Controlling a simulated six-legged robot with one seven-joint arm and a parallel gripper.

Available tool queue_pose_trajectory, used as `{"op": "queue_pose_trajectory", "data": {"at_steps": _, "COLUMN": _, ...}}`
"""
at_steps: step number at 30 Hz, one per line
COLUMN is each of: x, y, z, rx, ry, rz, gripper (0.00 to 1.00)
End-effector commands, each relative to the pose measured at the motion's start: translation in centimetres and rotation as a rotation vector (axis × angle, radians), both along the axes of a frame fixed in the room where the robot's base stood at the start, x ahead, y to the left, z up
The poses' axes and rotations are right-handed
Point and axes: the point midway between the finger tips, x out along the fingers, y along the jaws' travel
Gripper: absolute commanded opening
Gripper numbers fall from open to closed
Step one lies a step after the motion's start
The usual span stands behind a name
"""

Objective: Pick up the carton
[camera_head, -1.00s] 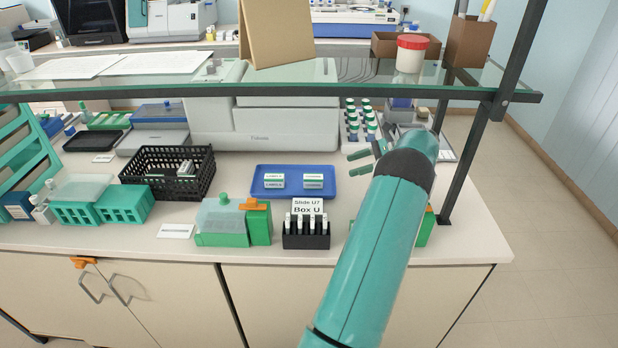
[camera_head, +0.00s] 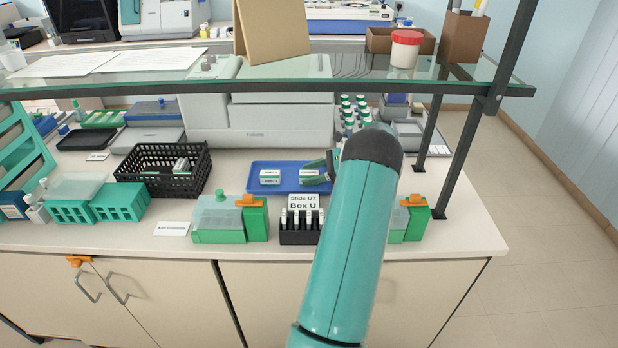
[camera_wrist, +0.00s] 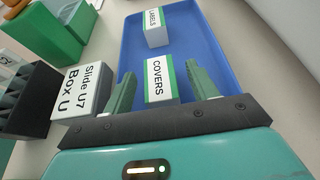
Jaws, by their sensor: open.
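A small white and green carton marked COVERS (camera_wrist: 161,80) stands in a blue tray (camera_wrist: 205,40); it also shows in the head view (camera_head: 309,176). In the wrist view my gripper (camera_wrist: 160,70) is open, with one green finger on each side of this carton. Gaps show between the fingers and the carton. A second white and green carton, marked LABELS (camera_wrist: 154,27), stands farther along the tray and is seen at left in the head view (camera_head: 270,177). In the head view my arm hides most of my gripper (camera_head: 322,172).
A black slide holder (camera_head: 300,236) with a Box U sign (camera_head: 304,207) stands in front of the tray. Green staining boxes (camera_head: 217,220) flank it. A black basket (camera_head: 150,178) is at left. A glass shelf (camera_head: 200,82) spans above the bench.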

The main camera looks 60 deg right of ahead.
Motion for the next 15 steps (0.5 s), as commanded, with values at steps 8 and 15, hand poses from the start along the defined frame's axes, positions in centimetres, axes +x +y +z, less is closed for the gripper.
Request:
{"op": "queue_pose_trajectory", "data": {"at_steps": 8, "x": 0.31, "y": 0.12, "z": -0.19, "rx": -0.001, "ry": 0.001, "rz": -0.001, "gripper": 0.54}}
{"op": "queue_pose_trajectory", "data": {"at_steps": 15, "x": 0.31, "y": 0.12, "z": -0.17, "rx": 0.0, "ry": 0.0, "rz": -0.001, "gripper": 0.1}}
